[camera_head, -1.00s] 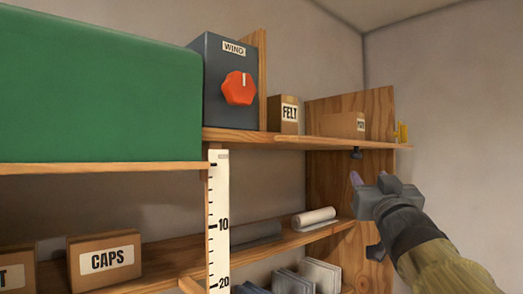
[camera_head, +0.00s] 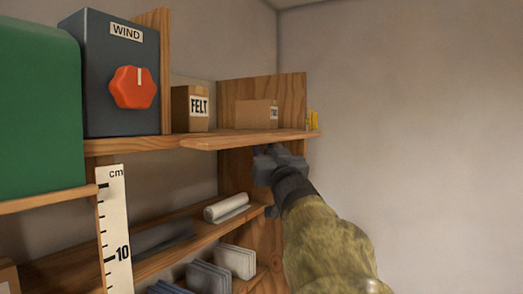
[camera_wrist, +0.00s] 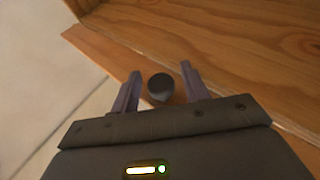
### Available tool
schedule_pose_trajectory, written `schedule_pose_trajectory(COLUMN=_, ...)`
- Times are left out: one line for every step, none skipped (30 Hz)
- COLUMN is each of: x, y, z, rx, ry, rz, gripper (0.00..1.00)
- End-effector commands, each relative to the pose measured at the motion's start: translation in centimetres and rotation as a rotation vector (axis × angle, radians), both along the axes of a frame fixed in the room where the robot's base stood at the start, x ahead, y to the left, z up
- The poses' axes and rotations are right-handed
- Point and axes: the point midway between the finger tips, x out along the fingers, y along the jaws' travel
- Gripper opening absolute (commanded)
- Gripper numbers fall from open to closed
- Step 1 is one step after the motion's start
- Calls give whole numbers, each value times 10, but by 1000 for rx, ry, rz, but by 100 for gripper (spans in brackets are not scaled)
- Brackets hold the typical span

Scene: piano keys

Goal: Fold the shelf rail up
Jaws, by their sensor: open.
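The shelf rail (camera_head: 245,141) is a wooden strip along the front of the upper shelf's right part. It lies about flat and juts forward. In the wrist view it is the wooden strip (camera_wrist: 105,57) running down from upper left. A dark round knob (camera_wrist: 161,87) stands on this strip. My gripper (camera_head: 266,153) is just under the rail, and its fingers cover the knob in the head view. In the wrist view my gripper (camera_wrist: 161,70) is open, with one finger on each side of the knob. I cannot tell whether either finger touches it.
A lower shelf holds a pale roll (camera_head: 226,207). The right wall is bare.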

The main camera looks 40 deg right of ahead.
Motion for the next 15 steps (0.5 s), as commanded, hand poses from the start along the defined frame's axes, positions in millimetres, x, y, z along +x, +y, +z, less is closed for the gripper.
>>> schedule_pose_trajectory(x=0, y=0, z=0, rx=0, ry=0, rz=0, gripper=45)
schedule_pose_trajectory(x=0, y=0, z=0, rx=0, ry=0, rz=0, gripper=45)
schedule_pose_trajectory(x=0, y=0, z=0, rx=0, ry=0, rz=0, gripper=39)
schedule_pose_trajectory(x=0, y=0, z=0, rx=0, ry=0, rz=0, gripper=34)
schedule_pose_trajectory(x=0, y=0, z=0, rx=0, ry=0, rz=0, gripper=28)
schedule_pose_trajectory(x=0, y=0, z=0, rx=0, ry=0, rz=0, gripper=20)
schedule_pose_trajectory(x=0, y=0, z=0, rx=0, ry=0, rz=0, gripper=14)
schedule_pose_trajectory(x=0, y=0, z=0, rx=0, ry=0, rz=0, gripper=8)
schedule_pose_trajectory(x=0, y=0, z=0, rx=0, ry=0, rz=0, gripper=4)
schedule_pose_trajectory(x=0, y=0, z=0, rx=0, ry=0, rz=0, gripper=4)
schedule_pose_trajectory(x=0, y=0, z=0, rx=0, ry=0, rz=0, gripper=4)
schedule_pose_trajectory(x=0, y=0, z=0, rx=0, ry=1, rz=0, gripper=4)
schedule_pose_trajectory(x=0, y=0, z=0, rx=0, ry=1, rz=0, gripper=4)
schedule_pose_trajectory(x=0, y=0, z=0, rx=0, ry=1, rz=0, gripper=4)
schedule_pose_trajectory(x=0, y=0, z=0, rx=-1, ry=3, rz=-1, gripper=4)
